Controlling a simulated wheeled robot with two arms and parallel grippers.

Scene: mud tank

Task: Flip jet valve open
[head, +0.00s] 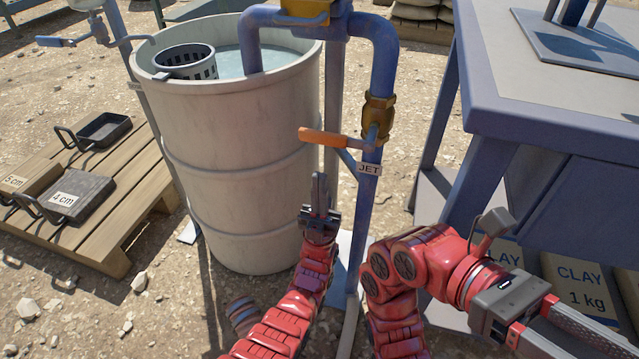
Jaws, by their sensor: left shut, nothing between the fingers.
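The jet valve's orange handle (322,137) sticks out level to the left from the blue pipe, in front of the barrel. My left gripper (319,178) is shut and empty, pointing up. In the picture its tips lie just below the handle, with a gap between; the depth between them is hard to judge. My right gripper (562,333) is at the lower right, away from the valve, its fingertips cut off by the frame.
The pale barrel (235,165) holds water and a dark perforated basket (186,62). A blue-grey table (545,115) stands at right, with clay bags (580,285) beneath. A pallet (125,205) with labelled trays (75,195) lies at left. Stony ground is open at lower left.

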